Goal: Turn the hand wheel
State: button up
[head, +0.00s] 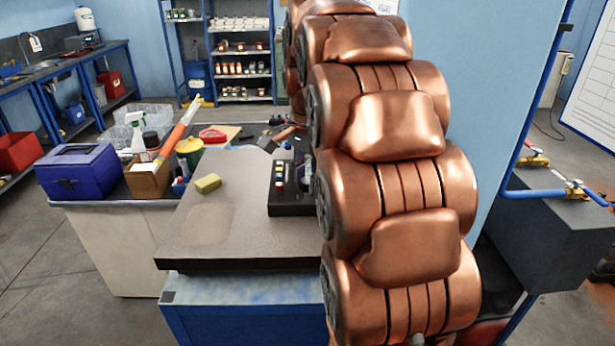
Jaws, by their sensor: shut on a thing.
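No hand wheel can be made out in the head view. My copper-coloured arm fills the right middle of the picture, and its far part bends down behind the nearer links.
A grey slab (225,225) on the bench carries a yellow sponge (208,183) and a black box with small coloured parts (291,203). A purple-blue case (78,171), a cardboard box (147,182) and bottles crowd the left. Blue pipes (547,193) stand right. Floor is free at lower left.

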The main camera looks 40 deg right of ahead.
jog(key=shift+c, duration=1.1)
